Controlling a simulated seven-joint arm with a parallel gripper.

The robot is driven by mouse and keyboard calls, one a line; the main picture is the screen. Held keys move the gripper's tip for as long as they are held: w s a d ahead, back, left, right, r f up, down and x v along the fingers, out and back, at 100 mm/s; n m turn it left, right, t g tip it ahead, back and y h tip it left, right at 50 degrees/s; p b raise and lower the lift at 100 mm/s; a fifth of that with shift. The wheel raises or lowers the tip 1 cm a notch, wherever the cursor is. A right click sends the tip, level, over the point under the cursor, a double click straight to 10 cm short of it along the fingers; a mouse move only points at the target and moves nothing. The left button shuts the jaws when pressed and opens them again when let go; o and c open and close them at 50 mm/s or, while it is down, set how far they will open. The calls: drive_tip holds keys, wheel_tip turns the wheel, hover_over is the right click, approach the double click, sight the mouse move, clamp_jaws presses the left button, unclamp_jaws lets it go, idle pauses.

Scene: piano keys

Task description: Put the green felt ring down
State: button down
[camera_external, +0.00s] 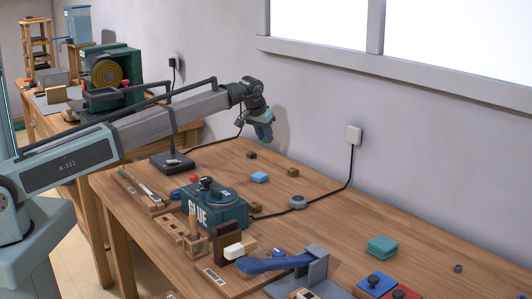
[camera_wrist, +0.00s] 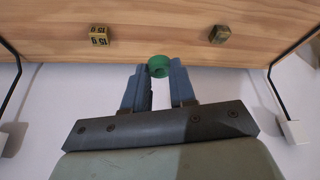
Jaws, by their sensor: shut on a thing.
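The green felt ring (camera_wrist: 159,66) is between the fingertips of my gripper (camera_wrist: 160,80) in the wrist view, near the top centre. The gripper is shut on it, and the ring's small dark hole faces the camera. In the external view my gripper (camera_external: 265,138) hangs at the far edge of the wooden bench, close to the wall. The ring cannot be made out there. In the wrist view the bench top (camera_wrist: 160,25) lies beyond the ring; I cannot tell how high the ring is above it.
A green glue pot (camera_external: 225,208) stands left of centre. Teal pads (camera_external: 382,246) lie at right. A black cable runs down from the wall socket (camera_external: 354,134).

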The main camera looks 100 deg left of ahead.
drive_tip(key=m, duration=0.2)
hover_over(277, 188)
drive_tip(key=a, duration=0.2)
drive_tip(key=shift+s+d+m+t, duration=0.55)
drive_tip(key=shift+d+m, duration=0.15)
drive_tip(key=shift+d, duration=0.95)
drive_tip(key=shift+h, duration=0.4)
drive_tip(key=shift+f, duration=5.15)
drive_tip(key=shift+f, duration=0.15)
drive_tip(key=c, duration=0.9)
unclamp_jaws()
drive_tip(key=v, duration=1.2)
drive_tip(key=shift+r, duration=0.25)
